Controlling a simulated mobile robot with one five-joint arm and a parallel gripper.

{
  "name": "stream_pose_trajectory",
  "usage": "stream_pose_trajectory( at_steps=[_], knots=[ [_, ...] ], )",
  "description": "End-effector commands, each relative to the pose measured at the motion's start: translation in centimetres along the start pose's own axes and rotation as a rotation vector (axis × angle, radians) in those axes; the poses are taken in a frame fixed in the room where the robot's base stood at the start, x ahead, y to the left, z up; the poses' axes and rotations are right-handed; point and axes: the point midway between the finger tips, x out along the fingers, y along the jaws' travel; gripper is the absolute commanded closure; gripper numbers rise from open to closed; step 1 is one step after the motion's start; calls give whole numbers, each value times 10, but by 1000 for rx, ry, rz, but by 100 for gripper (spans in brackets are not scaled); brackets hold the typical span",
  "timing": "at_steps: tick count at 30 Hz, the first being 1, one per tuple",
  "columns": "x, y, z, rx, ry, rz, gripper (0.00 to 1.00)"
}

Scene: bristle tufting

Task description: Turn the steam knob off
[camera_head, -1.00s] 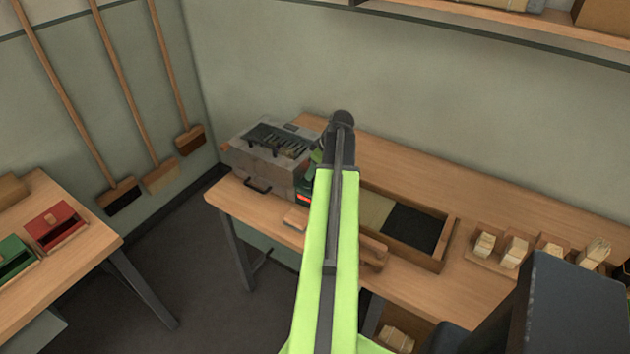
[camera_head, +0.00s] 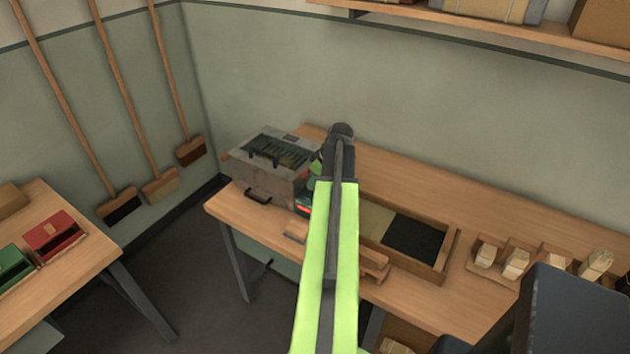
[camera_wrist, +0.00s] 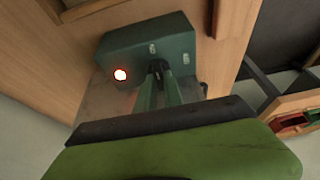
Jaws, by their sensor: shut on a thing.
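The steam box (camera_head: 262,185) is a grey metal box with a slotted top and a dark front handle, at the left end of the bench. A dark green control housing (camera_wrist: 125,47) with a glowing red-rimmed light (camera_wrist: 120,75) shows in the wrist view. My gripper (camera_wrist: 158,70) is shut on a small dark knob (camera_wrist: 157,66) on that housing. The fingers hide most of the knob, so its angle is unclear. In the head view my arm covers the knob and most of the housing; a red glow (camera_head: 304,210) shows beside it.
A wooden tray (camera_head: 447,250) with tan and black bristle sections lies right of my arm. Several bristle blocks (camera_head: 516,264) stand further right. A side table (camera_head: 75,262) with red and green boxes is at the left.

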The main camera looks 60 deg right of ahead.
Motion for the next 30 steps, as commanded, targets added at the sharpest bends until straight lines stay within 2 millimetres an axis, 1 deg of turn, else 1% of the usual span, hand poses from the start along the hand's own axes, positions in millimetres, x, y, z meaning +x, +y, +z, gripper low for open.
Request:
stream_pose_trajectory(
  at_steps=[5,11,30],
  knots=[
    [-1,0,1,63,1,33,100],
    [-1,-3,1,198,1,88,100],
    [1,-6,-2,756,1,317,100]
  ],
)
